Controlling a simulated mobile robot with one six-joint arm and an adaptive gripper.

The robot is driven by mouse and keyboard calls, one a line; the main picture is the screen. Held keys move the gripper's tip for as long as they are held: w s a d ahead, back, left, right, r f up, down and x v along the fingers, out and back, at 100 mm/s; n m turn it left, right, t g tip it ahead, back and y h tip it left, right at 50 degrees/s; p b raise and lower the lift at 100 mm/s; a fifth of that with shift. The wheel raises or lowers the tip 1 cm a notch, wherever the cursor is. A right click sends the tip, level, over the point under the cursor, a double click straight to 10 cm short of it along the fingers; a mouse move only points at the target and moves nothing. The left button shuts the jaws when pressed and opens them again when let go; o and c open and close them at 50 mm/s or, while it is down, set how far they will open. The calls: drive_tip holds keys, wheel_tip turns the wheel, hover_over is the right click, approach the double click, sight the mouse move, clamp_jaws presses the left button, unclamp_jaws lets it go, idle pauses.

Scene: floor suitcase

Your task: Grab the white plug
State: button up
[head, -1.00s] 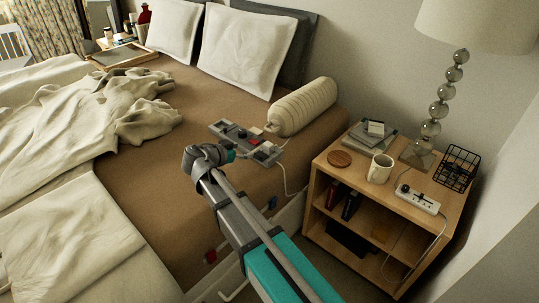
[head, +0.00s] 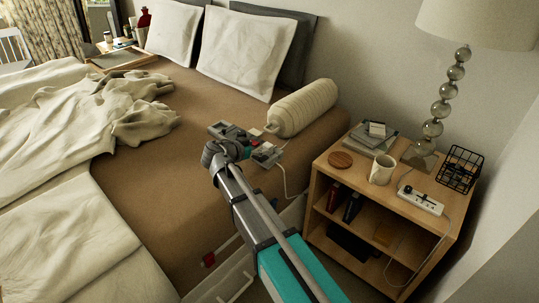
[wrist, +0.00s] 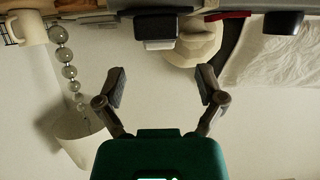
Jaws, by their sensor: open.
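My gripper (wrist: 160,85) is open in the wrist view, its two dark fingers spread with nothing between them. In the head view my gripper's end is over the near edge of the bed, partly hidden by my arm. A grey strip-like device (head: 228,131) lies there by the bolster, with a white cord (head: 286,184) hanging from it. A white power strip (head: 420,201) with a dark item at its left end lies on the nightstand. I cannot pick out a separate white plug for certain. In the wrist view a dark block (wrist: 155,28) with a pale lower end hangs above the finger gap.
The nightstand (head: 330,181) holds a mug (head: 382,170), a round coaster (head: 341,160), books, a glass-ball lamp (head: 433,128) and a black wire basket (head: 458,170). A cream bolster (head: 302,107) lies behind my gripper. The wall limits the right side.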

sight(266, 146)
drive_tip(key=shift+w+d+f, duration=0.2)
drive_tip(key=shift+w+d, duration=0.1)
drive_tip(key=shift+w, duration=0.1)
drive_tip(key=shift+w+f, duration=0.1)
drive_tip(key=shift+b+x, duration=1.1)
drive_tip(key=shift+x, duration=1.4)
clamp_jaws()
